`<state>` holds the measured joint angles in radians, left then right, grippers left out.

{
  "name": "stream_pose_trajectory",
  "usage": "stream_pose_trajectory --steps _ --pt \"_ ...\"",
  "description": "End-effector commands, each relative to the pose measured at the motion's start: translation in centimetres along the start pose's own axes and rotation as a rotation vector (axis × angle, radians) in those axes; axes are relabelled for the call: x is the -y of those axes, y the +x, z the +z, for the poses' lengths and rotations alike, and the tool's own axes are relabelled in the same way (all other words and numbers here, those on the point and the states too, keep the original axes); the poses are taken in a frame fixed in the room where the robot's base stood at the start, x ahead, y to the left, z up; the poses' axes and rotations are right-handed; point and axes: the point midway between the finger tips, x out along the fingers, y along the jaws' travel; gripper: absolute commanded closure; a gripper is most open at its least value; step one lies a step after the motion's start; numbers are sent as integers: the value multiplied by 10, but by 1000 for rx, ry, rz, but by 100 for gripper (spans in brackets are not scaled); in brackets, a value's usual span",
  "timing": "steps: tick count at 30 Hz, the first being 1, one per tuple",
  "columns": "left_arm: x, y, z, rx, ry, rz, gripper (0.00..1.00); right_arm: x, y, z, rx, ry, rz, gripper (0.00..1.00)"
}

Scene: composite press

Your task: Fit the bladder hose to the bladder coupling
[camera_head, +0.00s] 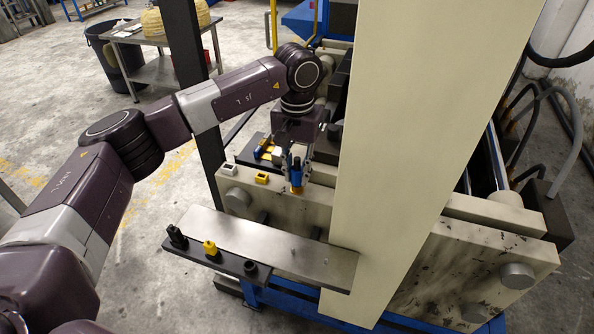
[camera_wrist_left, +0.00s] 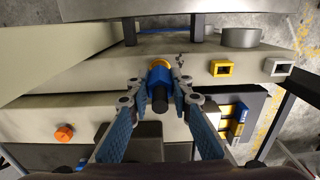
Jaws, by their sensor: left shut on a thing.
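My left gripper (camera_head: 296,172) is shut on a blue cylindrical fitting with a black end, which I take to be the bladder hose (camera_head: 296,164). In the left wrist view, the hose (camera_wrist_left: 159,88) sits between the fingertips of the left gripper (camera_wrist_left: 155,92). A yellow-orange ring, likely the bladder coupling (camera_head: 296,189), is right at the far end of the blue fitting; it also shows in the left wrist view (camera_wrist_left: 160,63). The hose is lined up with the ring and looks close to or touching it. I cannot tell how deep it sits. My right gripper is not in view.
A yellow socket (camera_head: 261,178) and a white socket (camera_head: 229,169) sit on the press beside the coupling. A beige column (camera_head: 420,130) stands close on the right. A steel shelf (camera_head: 250,240) lies in front, beside a dark rack (camera_head: 215,258) with a yellow piece.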

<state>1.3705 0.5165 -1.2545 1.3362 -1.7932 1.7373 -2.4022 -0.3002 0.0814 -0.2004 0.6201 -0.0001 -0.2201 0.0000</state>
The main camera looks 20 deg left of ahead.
Motion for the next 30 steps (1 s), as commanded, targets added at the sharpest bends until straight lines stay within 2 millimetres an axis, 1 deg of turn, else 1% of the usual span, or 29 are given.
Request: stream_pose_trajectory --steps 25,26,30 --pt "0 4 0 1 0 -1 100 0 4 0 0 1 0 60" --pt "0 3 0 1 0 -1 78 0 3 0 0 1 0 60" --pt "0 3 0 1 0 -1 63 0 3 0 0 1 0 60"
